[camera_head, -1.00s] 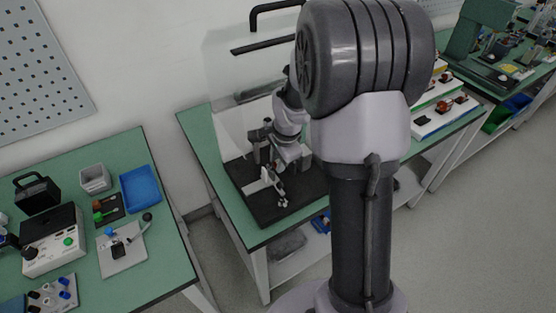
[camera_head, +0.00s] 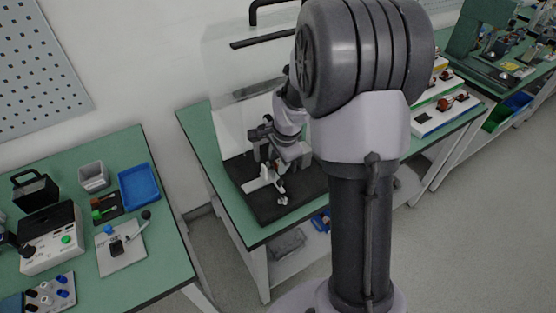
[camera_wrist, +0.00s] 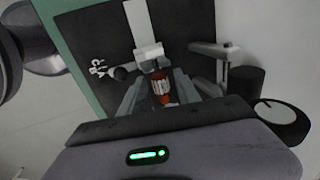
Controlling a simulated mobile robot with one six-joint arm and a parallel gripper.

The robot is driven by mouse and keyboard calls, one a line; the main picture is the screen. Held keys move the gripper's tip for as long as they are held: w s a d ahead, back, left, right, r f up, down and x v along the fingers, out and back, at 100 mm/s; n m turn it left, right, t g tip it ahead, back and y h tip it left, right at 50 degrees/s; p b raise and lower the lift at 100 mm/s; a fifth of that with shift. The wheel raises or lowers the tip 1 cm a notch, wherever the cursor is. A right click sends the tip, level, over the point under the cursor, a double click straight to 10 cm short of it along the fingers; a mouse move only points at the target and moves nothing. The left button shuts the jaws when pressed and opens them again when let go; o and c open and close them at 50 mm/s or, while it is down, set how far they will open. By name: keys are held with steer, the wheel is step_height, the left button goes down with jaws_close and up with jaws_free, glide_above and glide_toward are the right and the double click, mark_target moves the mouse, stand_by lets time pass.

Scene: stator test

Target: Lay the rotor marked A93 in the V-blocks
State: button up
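The rotor (camera_wrist: 161,88), with red-brown windings and a pale band, is between the two grey fingers of my gripper (camera_wrist: 160,76) in the wrist view. The fingers appear closed on its sides; no marking on it is readable. In the head view, my gripper (camera_head: 274,164) is over the dark base plate (camera_head: 262,207) of the test rig, close to a white fixture (camera_head: 256,184). In the wrist view, a pale bar with a block (camera_wrist: 148,50) lies just beyond the rotor. I cannot make out the V-block notches, or whether the rotor touches them.
A dark round-topped post (camera_wrist: 247,82) and a pale arm (camera_wrist: 212,49) stand right of the gripper. A clear guard stands behind the rig. More rotors (camera_head: 445,103) sit on a rack at the right. A separate bench at the left holds a blue tray (camera_head: 139,184).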

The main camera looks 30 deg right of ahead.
steer(key=shift+o, duration=0.5)
steer(key=p+v, duration=0.3)
steer(key=v, duration=0.4)
steer(key=shift+r, duration=0.25)
steer(key=shift+s, duration=0.15)
